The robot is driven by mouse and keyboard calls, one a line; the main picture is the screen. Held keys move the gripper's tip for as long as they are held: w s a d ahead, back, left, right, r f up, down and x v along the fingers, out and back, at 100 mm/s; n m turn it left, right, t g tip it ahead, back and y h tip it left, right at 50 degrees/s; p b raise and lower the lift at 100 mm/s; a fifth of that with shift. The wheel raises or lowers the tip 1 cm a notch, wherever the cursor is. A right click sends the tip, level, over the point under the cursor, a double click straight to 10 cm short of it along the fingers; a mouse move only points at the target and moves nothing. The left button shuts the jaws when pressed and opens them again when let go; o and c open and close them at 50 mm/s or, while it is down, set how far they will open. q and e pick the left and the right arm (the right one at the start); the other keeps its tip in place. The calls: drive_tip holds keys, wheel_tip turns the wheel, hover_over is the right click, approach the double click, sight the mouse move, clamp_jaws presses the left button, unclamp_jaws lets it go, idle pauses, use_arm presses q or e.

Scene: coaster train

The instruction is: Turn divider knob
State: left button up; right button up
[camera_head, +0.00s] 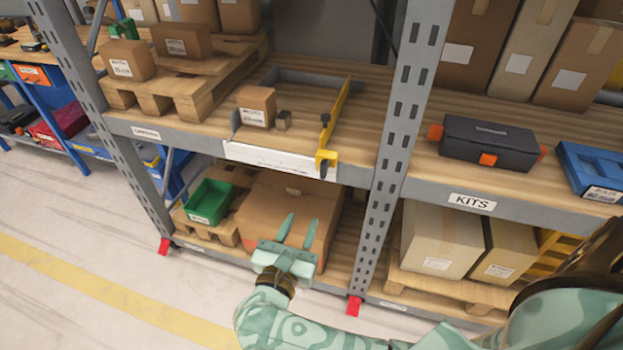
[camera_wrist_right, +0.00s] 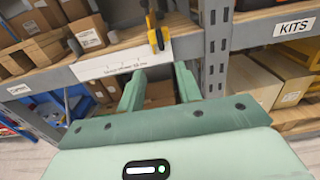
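The yellow divider (camera_head: 339,108) stands on the middle shelf, at the right side of a grey-walled bay. A dark knob (camera_head: 326,118) sits on its front part, above a yellow clamp (camera_head: 325,158) at the shelf's front edge. In the right wrist view the yellow clamp (camera_wrist_right: 158,38) shows beyond the fingers, near the top. My right gripper (camera_head: 298,226) is open and empty, in front of the rack and lower in the picture than the clamp. Its two fingers also show apart in the right wrist view (camera_wrist_right: 160,84). My left gripper is not in view.
A small carton (camera_head: 256,106) and a little brown block (camera_head: 283,120) are in the bay. A grey rack post (camera_head: 398,120) stands right of the divider. A big carton (camera_head: 270,205) and a green bin (camera_head: 209,202) are on the shelf below.

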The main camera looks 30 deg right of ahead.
sight(322, 172)
drive_tip(key=b+x, duration=0.2)
drive_tip(key=x, duration=1.4)
drive_tip(key=shift+w, duration=0.1)
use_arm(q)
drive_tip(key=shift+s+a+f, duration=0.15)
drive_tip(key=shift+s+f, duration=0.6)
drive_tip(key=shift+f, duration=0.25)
use_arm(e)
clamp_jaws()
